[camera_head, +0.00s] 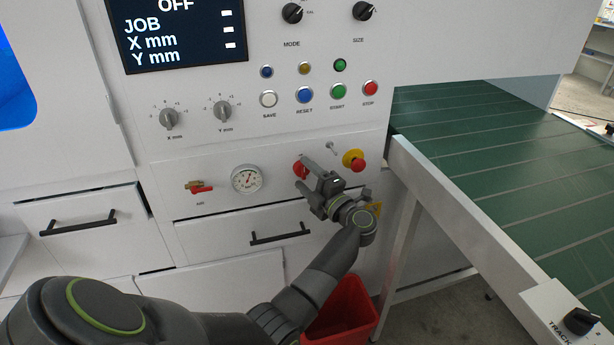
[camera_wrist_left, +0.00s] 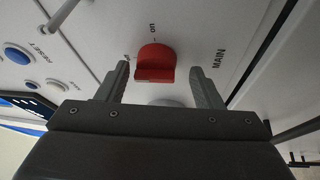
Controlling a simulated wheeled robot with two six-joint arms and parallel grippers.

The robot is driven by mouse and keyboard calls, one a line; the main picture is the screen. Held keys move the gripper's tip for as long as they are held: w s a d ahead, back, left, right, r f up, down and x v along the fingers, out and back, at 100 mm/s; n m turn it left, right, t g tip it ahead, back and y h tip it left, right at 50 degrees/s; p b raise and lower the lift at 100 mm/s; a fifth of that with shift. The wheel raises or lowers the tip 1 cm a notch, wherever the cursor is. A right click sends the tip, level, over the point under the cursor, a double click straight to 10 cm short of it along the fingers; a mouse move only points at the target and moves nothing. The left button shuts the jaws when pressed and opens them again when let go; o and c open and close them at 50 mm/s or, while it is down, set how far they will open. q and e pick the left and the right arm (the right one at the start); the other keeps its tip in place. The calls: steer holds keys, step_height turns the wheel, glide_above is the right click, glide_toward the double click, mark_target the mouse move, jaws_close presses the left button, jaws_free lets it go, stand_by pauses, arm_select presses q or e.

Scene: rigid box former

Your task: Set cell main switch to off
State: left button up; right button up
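The main switch is a red rotary knob (camera_wrist_left: 156,64) on the white panel, with "on" and "MAIN" printed near it. In the head view the red knob (camera_head: 299,169) shows just beyond my left gripper (camera_head: 312,174). In the left wrist view my left gripper (camera_wrist_left: 160,85) is open, with one finger on each side of the knob and a gap to it on both sides. The knob's lower edge lies close to the gripper body in that view. The display (camera_head: 180,30) reads "OFF" at its top. My right gripper is not in view.
A yellow and red emergency stop (camera_head: 354,160) sits just right of the gripper. A pressure gauge (camera_head: 246,179) and red air valve (camera_head: 199,187) are to the left. A drawer handle (camera_head: 280,237) lies below. A green conveyor (camera_head: 490,150) stands at right, a red bin (camera_head: 345,310) below.

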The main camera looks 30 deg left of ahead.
arm_select(q)
steer(key=shift+d+r, duration=0.1)
steer(key=shift+r, duration=0.05)
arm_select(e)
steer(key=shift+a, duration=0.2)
arm_select(q)
steer(key=b+v, duration=0.1)
steer(key=v, duration=1)
steer(key=shift+d+b, duration=0.35)
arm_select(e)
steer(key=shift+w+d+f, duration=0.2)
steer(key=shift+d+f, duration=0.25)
arm_select(q)
steer(key=shift+s, duration=0.15)
